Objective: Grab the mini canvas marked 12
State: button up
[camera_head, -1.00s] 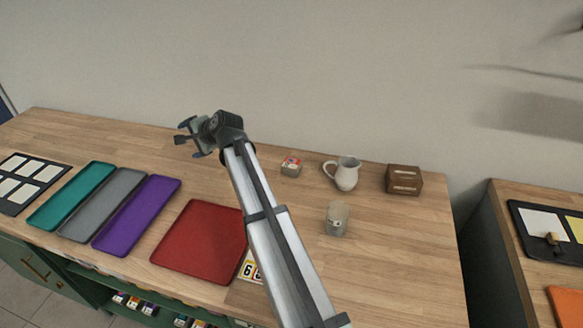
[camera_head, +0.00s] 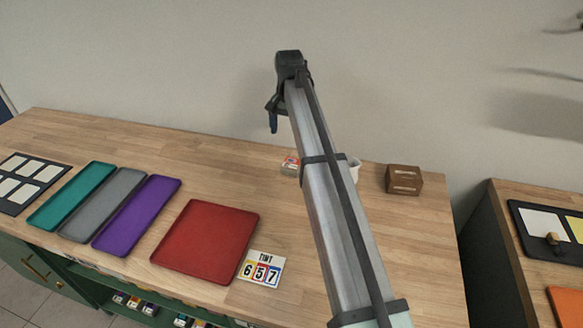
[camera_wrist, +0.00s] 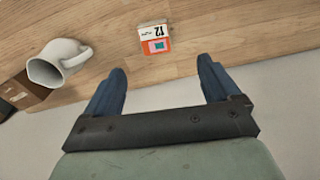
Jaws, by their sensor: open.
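The mini canvas marked 12 (camera_wrist: 155,39) is a small white and orange block with a teal and pink patch on the wooden counter. In the wrist view it lies beyond and between the two fingertips, its number upside down. My gripper (camera_wrist: 160,80) is open, with two blue fingers apart and nothing between them. In the head view the canvas (camera_head: 290,165) sits near the back of the counter, just left of my arm and partly hidden by it. My gripper (camera_head: 273,122) is above it, near the wall.
A red tray (camera_head: 207,242), a purple tray (camera_head: 137,216) and a number card (camera_head: 261,269) are on the counter's left and front. The wall is close behind.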

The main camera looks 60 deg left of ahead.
aim_at(292, 163)
jog(key=f, duration=1.3)
jog(key=shift+w+d+f, duration=0.2)
jog(key=shift+w+f, duration=0.1)
jog(key=shift+w, duration=0.1)
jog(key=shift+c, duration=0.4)
jog(key=c, duration=1)
jog(key=shift+o, duration=0.2)
